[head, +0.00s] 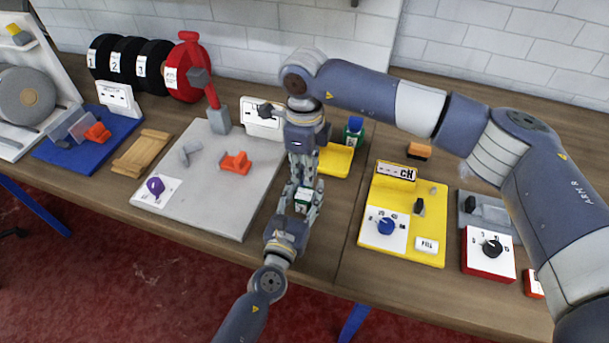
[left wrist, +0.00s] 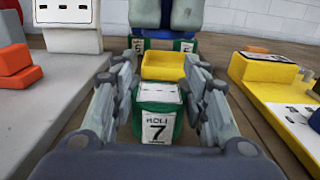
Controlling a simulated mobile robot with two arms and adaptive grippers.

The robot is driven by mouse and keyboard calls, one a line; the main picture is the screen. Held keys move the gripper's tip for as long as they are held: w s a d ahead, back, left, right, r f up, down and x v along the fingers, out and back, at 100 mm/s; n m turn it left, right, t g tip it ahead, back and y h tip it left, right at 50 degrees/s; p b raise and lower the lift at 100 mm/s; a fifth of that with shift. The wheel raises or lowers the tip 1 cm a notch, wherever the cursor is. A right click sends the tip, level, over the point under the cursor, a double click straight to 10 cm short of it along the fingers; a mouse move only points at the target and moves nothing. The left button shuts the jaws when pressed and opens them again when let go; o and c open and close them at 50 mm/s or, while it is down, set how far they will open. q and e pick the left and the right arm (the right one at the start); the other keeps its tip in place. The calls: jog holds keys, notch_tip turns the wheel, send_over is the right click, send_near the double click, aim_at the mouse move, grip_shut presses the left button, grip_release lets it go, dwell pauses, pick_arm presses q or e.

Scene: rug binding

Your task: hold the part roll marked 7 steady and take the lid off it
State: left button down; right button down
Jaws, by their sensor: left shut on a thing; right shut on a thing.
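The part roll marked 7 (left wrist: 157,125) is green with a white label in the left wrist view. It also shows as a small green and white block (head: 303,199) in the head view, near the table's front edge. My left gripper (head: 298,207) is shut around the roll from the front, with a finger on each side.
A yellow tray (head: 337,160) lies behind my grippers, with a green roll with a blue top (head: 353,130) at its back. A grey board (head: 215,205) is on the left, a yellow panel (head: 403,240) on the right. Bare wood (head: 338,225) lies between.

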pick_arm(q)
jog(key=c, duration=0.8)
grip_release()
